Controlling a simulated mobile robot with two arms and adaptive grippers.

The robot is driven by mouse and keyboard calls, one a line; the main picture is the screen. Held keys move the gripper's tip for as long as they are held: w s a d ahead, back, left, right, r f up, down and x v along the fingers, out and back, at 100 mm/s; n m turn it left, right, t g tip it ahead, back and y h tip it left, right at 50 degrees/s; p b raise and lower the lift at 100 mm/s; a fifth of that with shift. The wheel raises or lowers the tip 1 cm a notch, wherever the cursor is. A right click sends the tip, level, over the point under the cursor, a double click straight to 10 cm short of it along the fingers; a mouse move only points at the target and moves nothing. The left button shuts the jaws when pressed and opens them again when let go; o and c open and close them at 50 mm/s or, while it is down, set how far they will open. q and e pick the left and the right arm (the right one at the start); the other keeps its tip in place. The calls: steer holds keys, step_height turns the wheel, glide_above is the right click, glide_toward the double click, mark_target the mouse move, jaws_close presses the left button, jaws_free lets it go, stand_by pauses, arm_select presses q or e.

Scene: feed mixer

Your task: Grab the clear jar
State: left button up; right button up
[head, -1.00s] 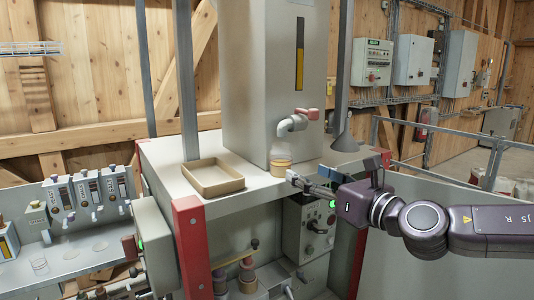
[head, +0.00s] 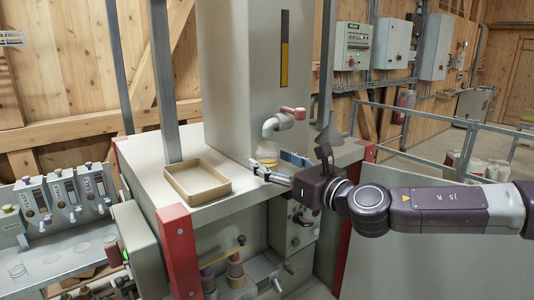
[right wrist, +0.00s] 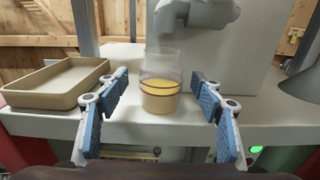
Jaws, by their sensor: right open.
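The clear jar (right wrist: 160,92) stands upright on the grey machine's ledge, with yellow-tan contents in its lower part. In the head view the jar (head: 268,152) is partly hidden by my right gripper (head: 270,163). In the right wrist view my right gripper (right wrist: 161,90) is open, with one blue-padded finger on each side of the jar. Gaps show between the jar and both fingers. My left gripper is not in view.
A spout with a red handle (head: 290,114) hangs just above the jar. A shallow tan tray (head: 198,181) sits on the ledge to the left. The tall grey housing (head: 235,80) rises behind. Metal posts flank the ledge.

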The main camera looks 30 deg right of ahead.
steer(key=shift+w, duration=0.35)
steer(key=shift+w+d+f, duration=0.1)
steer(key=shift+w+f, duration=0.05)
steer(key=shift+w, duration=0.65)
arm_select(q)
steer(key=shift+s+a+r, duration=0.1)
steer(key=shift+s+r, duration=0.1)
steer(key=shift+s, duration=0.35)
arm_select(e)
steer(key=shift+w, duration=0.15)
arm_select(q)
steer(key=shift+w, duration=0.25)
arm_select(e)
steer(key=c, duration=1.4)
steer(key=shift+c, duration=0.2)
